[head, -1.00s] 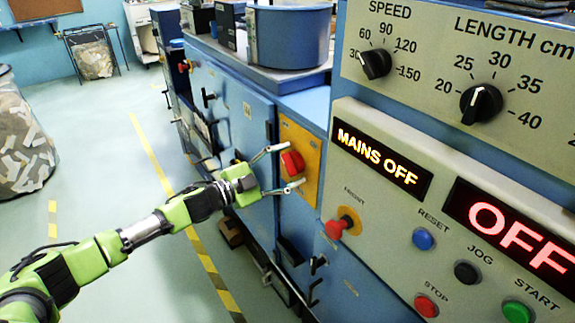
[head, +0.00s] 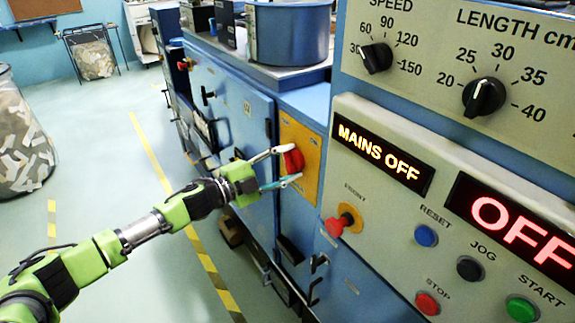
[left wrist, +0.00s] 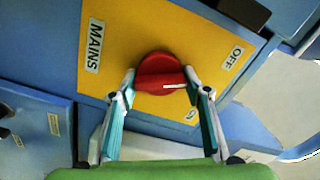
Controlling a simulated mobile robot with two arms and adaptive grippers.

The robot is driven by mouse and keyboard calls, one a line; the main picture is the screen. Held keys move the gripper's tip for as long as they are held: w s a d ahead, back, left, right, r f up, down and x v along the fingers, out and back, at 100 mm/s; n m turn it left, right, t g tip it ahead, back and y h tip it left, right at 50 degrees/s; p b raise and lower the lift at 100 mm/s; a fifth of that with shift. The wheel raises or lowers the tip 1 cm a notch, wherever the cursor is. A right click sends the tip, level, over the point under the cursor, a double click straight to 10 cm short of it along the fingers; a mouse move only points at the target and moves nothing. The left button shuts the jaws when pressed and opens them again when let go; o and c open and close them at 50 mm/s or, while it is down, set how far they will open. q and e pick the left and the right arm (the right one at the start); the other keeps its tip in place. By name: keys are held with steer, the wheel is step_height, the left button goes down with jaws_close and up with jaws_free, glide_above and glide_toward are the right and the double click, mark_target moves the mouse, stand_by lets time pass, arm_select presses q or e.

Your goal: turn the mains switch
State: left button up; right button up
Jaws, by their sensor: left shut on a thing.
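The mains switch is a red rotary knob (head: 294,161) on a yellow plate (head: 311,147) on the blue cabinet's side. In the left wrist view, the knob (left wrist: 160,75) sits between my fingertips, and its white mark points right. The plate (left wrist: 130,30) there reads MAINS and OFF; another small label is partly hidden by a finger. My left gripper (head: 284,168) is shut on the knob, one finger on each side; it also shows in the left wrist view (left wrist: 158,88). A lit display (head: 380,148) reads MAINS OFF. My right gripper is not in view.
The control panel stands to the right, with a red FRONT stop button (head: 341,221), a blue RESET button (head: 425,235), a green START button (head: 521,309) and a display (head: 515,230) reading OFF. The floor between is clear.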

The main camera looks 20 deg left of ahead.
arm_select(q)
steer(key=m, duration=0.2)
steer(key=m+b, duration=0.1)
steer(key=shift+f+m, duration=0.2)
steer(key=shift+m, duration=0.2)
steer(key=m+b, duration=0.1)
steer(key=m, duration=0.2)
steer(key=shift+m, duration=0.3)
steer(key=m+b, duration=0.2)
steer(key=m, duration=0.1)
steer(key=shift+f+m, duration=0.1)
steer(key=shift+m, duration=0.2)
steer(key=shift+m+b, duration=0.55)
steer(key=shift+m, duration=0.95)
steer(key=o, duration=1.1)
